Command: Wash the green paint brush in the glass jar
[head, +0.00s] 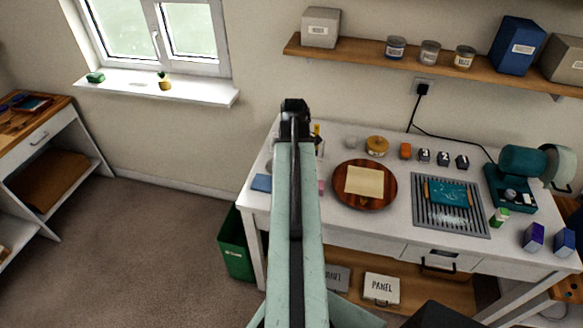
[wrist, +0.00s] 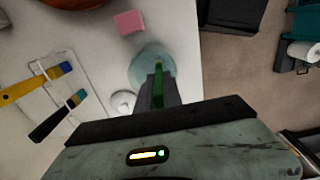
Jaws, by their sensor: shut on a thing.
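In the wrist view, my gripper (wrist: 158,88) is shut on the green paint brush (wrist: 131,99), of which only small green parts show between and beside the dark fingers. The glass jar (wrist: 146,57), pale blue and see-through, stands on the white table just beyond the fingertips. The fingers overlap its near side in the picture. I cannot tell whether the bristles are inside the jar or above it. In the head view, my raised arm covers the jar and the brush, and the fingertips do not show.
Near the jar lie a pink block (wrist: 130,22), a yellow-handled brush (wrist: 30,86) and a dark-handled brush (wrist: 58,115). The white table (head: 305,232) also bears a round wooden board (head: 342,202) and a grilled tray (head: 422,222). A green bin (head: 235,250) stands beside it.

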